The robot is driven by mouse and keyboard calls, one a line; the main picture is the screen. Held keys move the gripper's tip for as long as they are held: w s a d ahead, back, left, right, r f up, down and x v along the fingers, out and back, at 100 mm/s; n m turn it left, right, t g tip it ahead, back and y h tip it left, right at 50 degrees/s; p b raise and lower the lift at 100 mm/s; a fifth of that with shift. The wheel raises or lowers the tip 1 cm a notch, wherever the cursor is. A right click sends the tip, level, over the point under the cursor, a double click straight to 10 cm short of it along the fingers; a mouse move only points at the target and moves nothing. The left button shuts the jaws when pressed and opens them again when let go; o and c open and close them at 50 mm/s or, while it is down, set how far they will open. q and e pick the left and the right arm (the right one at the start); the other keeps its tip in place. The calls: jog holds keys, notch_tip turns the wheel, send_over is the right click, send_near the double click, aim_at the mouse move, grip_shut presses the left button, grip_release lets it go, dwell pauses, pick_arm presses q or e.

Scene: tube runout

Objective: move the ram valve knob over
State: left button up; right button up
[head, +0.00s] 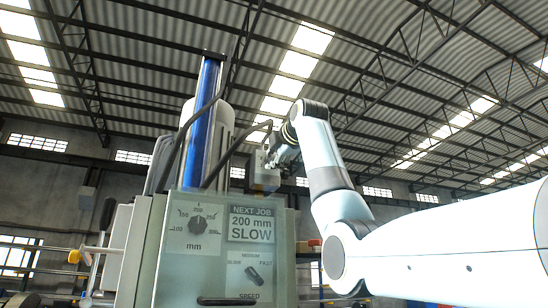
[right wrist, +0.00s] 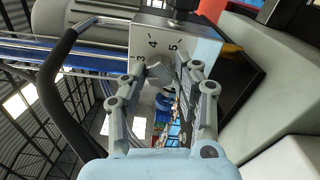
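The ram valve box (head: 265,178) is a small pale box at the upper right of the machine, beside the blue column. In the right wrist view the box (right wrist: 148,36) fills the top middle, with the numbers 3, 4 and 5 on its face. My right gripper (head: 283,156) is at the box in the head view. In the right wrist view its two fingers (right wrist: 174,76) point at the numbered face, with a gap between the tips. My left gripper is not in view.
A panel (head: 175,268) carries a mm dial (head: 198,225), a speed knob (head: 254,275) and a sign (head: 251,224) reading "NEXT JOB 200 mm SLOW". A blue column (head: 203,125) rises behind it.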

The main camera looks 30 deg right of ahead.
jog(key=o, duration=0.4)
jog(key=shift+b+v, duration=0.6)
jog(key=shift+v, duration=0.45)
